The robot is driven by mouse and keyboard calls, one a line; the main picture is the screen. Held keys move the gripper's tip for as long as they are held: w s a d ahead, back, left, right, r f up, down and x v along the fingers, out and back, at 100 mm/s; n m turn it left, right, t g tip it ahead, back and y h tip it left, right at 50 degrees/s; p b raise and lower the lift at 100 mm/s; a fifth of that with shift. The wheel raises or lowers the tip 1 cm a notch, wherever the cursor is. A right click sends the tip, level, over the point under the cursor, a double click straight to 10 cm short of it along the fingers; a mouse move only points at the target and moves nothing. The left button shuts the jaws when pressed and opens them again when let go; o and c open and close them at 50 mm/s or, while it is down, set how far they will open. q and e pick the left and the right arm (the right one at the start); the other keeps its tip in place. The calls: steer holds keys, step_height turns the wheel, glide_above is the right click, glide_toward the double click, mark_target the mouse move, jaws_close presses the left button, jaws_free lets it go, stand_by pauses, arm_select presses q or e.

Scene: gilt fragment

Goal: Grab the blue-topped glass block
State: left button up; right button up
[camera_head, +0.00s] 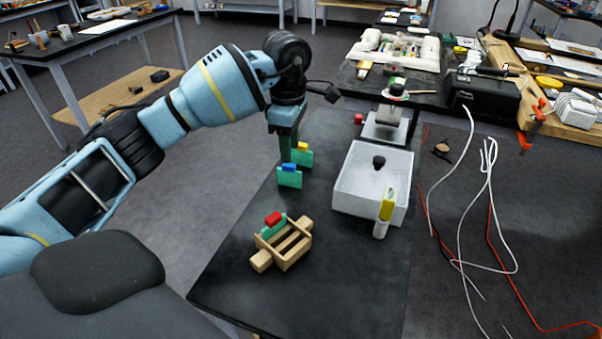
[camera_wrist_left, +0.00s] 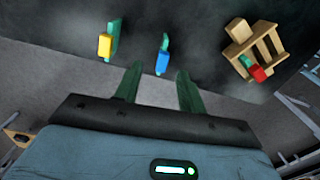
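The blue-topped glass block (camera_head: 290,179) is a greenish plate with a blue cap, standing on the dark table below my left gripper (camera_head: 286,153). In the left wrist view, the blue-topped glass block (camera_wrist_left: 162,60) shows just ahead of and between the fingertips of the left gripper (camera_wrist_left: 158,71). Those two green fingers are spread apart with nothing held. Whether the block is partly between the fingers or still below them is hard to tell. My right gripper is not in view.
A yellow-topped block (camera_head: 302,157) stands just behind the blue one; it is left in the wrist view (camera_wrist_left: 105,46). A red-topped block (camera_head: 273,219) sits in a wooden rack (camera_head: 293,245). A white tray (camera_head: 352,190) stands right. The table's front is clear.

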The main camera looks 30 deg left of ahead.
mark_target(289, 170)
arm_select(q)
steer(key=shift+a+r, duration=0.1)
steer(key=shift+a, duration=0.05)
steer(key=shift+s+f, duration=0.1)
steer(key=shift+f, duration=0.5)
steer(key=shift+s+f+p, duration=0.15)
steer(key=shift+f+p, duration=0.15)
steer(key=shift+f, duration=3)
jaws_close()
